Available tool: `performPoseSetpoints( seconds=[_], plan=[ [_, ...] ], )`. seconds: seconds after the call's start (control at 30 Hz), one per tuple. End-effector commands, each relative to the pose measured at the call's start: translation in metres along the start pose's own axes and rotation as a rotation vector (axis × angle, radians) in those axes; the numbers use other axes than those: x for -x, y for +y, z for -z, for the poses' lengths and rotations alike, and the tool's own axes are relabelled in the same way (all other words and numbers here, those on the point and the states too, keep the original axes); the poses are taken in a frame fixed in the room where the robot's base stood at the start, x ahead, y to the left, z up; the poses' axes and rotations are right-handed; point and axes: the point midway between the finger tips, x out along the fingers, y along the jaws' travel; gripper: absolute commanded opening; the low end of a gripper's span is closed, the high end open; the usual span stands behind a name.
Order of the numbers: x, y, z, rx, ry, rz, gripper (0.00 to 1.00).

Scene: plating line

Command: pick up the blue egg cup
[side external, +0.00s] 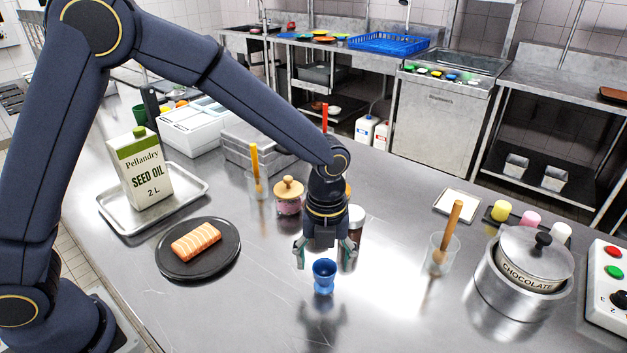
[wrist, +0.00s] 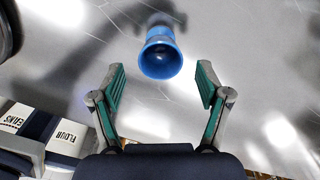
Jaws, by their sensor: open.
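The blue egg cup (side external: 323,277) stands upright on the steel counter (side external: 270,320) in the side view, its open rim up. In the wrist view the egg cup (wrist: 160,55) is at the upper middle, ahead of the fingertips and not between them. My gripper (side external: 327,258) points down just above and behind the cup in the side view. Its two fingers are spread wide and empty, with green pads facing each other; they show in the wrist view (wrist: 160,82). I see no contact with the cup.
A black plate (side external: 170,262) with salmon is to the left. A glass with a brush (side external: 440,255) and a chocolate pot (side external: 503,290) are to the right. Jars (side external: 289,196) stand behind my gripper. The counter in front of the cup is clear.

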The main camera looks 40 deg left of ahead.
Motion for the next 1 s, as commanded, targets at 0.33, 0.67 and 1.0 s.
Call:
performPoseSetpoints(
  seconds=[0.33, 0.67, 1.0],
  plan=[
    [-0.043, -0.001, -0.004, 0.000, 0.001, -0.002, 0.76],
    [-0.043, -0.001, -0.004, 0.000, 0.001, -0.001, 0.62],
    [-0.042, -0.001, -0.004, 0.000, 0.001, -0.001, 0.27]
  ],
)
